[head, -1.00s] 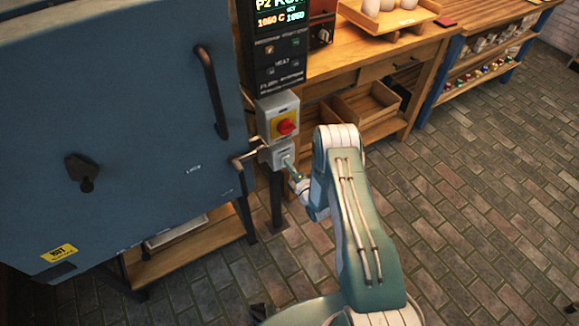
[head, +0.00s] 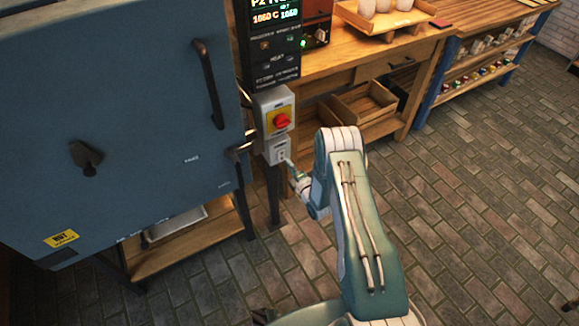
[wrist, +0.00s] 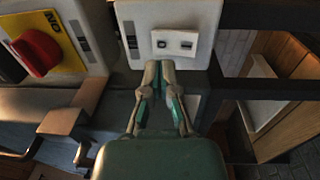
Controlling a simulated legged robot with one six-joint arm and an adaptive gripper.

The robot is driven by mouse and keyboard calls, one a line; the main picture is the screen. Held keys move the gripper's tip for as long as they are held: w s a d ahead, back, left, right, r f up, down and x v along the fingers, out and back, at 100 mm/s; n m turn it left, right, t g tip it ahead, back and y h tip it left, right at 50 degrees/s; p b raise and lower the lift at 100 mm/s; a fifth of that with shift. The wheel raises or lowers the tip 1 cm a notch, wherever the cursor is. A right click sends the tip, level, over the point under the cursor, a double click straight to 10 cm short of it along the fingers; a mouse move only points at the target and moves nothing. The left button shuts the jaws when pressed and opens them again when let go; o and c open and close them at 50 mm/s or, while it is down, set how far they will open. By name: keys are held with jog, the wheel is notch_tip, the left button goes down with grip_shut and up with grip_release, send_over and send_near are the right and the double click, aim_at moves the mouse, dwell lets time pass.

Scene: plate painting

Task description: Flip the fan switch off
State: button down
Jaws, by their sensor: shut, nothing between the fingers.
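A small light grey switch box (head: 277,151) is mounted below the red knob box, beside the blue kiln. In the head view my gripper (head: 289,164) is small, close to the box's lower right. The switch position is too small to read.
A grey box with a yellow plate and red knob (head: 281,121) sits directly above. The blue kiln (head: 110,130) with its handle (head: 208,85) stands left. A wooden workbench (head: 350,60) is behind. Brick floor (head: 480,200) is open at right.

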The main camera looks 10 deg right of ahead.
jog(key=r+v, duration=0.2)
jog(key=v, duration=0.8)
jog(key=shift+s, duration=0.15)
